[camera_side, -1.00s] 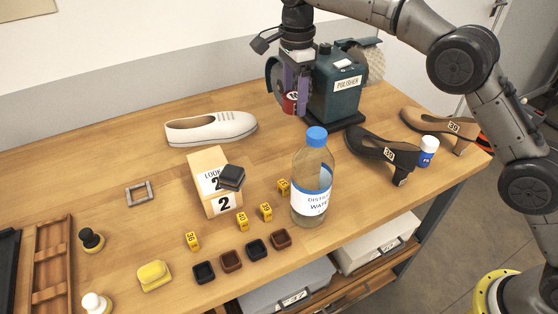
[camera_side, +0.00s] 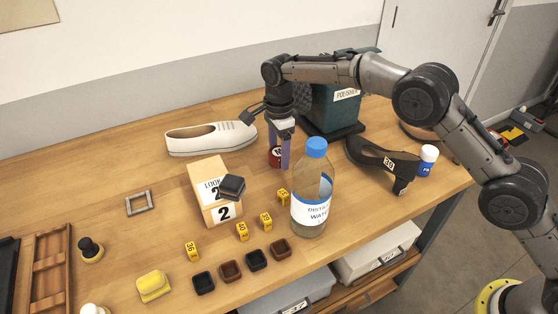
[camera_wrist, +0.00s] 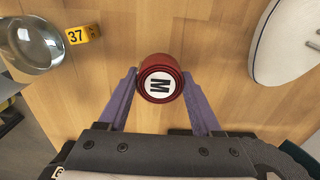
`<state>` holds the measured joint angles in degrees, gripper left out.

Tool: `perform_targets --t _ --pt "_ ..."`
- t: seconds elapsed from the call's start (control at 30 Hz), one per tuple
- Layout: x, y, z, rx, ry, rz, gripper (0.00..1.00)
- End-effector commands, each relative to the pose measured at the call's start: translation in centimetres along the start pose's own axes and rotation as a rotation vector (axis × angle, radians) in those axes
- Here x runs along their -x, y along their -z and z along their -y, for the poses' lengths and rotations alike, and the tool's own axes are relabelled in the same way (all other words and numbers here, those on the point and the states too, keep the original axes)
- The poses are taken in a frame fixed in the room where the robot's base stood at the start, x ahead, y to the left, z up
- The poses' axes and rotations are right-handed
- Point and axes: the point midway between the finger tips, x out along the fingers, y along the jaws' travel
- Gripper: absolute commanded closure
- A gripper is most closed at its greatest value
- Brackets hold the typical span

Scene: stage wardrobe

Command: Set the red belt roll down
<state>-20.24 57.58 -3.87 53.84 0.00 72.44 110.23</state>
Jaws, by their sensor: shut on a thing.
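The red belt roll (camera_side: 275,155) is a small red cylinder with a white label. In the wrist view the red belt roll (camera_wrist: 160,79) shows a white top marked M, between purple fingers. My gripper (camera_side: 280,157) is shut on it, with the fingers pointing down at the table (camera_side: 130,150). In the side view the roll is low, behind the bottle's left side; I cannot tell whether its underside touches the wood. My gripper also shows in the wrist view (camera_wrist: 161,80).
A water bottle (camera_side: 312,190) stands just in front, near several yellow number tags. A white shoe (camera_side: 210,138) lies to the left and the polisher (camera_side: 332,108) stands behind right. A box marked 2 (camera_side: 213,190) stands front left, with bare wood between.

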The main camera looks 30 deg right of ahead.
Motion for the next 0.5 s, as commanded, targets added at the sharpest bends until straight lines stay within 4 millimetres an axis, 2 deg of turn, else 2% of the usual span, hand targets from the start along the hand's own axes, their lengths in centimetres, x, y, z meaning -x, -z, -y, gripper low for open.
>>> perform_targets --t 0.2,0.5 --pt "-2.7 0.0 0.0 0.0 -0.001 0.0 0.94" --pt "-2.9 0.0 0.0 0.0 0.001 0.0 0.94"
